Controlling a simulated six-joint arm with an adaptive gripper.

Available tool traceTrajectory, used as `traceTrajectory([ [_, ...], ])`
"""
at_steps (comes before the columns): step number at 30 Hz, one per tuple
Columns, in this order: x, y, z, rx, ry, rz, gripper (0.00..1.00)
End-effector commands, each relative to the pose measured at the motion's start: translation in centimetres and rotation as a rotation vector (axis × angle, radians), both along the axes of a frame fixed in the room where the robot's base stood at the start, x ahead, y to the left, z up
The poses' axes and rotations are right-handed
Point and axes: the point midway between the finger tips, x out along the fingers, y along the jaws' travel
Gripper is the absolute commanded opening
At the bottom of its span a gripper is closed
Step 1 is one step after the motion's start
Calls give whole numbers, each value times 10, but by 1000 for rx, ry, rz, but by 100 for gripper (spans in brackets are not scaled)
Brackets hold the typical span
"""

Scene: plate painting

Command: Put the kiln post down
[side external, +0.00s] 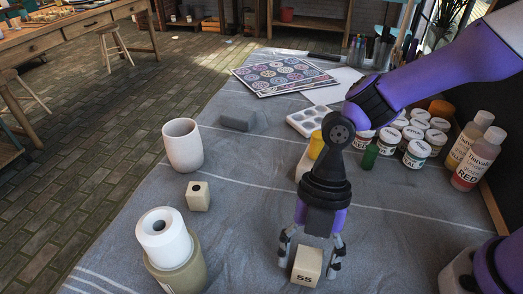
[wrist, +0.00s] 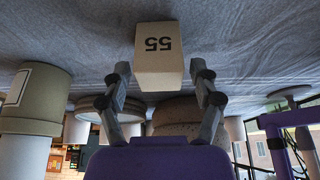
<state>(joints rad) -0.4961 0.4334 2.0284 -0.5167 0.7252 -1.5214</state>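The kiln post is a small beige block marked "55" (side external: 307,266), at the front of the grey cloth in the side view. It also shows in the wrist view (wrist: 159,62). My gripper (side external: 312,258) points down, with one finger on each side of the block. In the wrist view my gripper (wrist: 160,72) shows a narrow gap between each fingertip and the block, so it looks open around it. The block seems to stand upright on the cloth; its underside is hidden.
A small beige block with a hole (side external: 198,197), a white cup (side external: 182,146) and a white roll on a tan jar (side external: 177,274) stand to the left. The cloth (side external: 240,235) between block and roll is clear.

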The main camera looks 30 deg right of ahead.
Motion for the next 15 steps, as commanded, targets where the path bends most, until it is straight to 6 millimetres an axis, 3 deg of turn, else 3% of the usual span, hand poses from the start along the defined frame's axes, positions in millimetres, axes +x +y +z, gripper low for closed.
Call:
traceTrajectory([
  [10, 0, 0, 2, 1, -1, 1, 77],
  [15, 7, -5, 22, 4, -5, -4, 77],
])
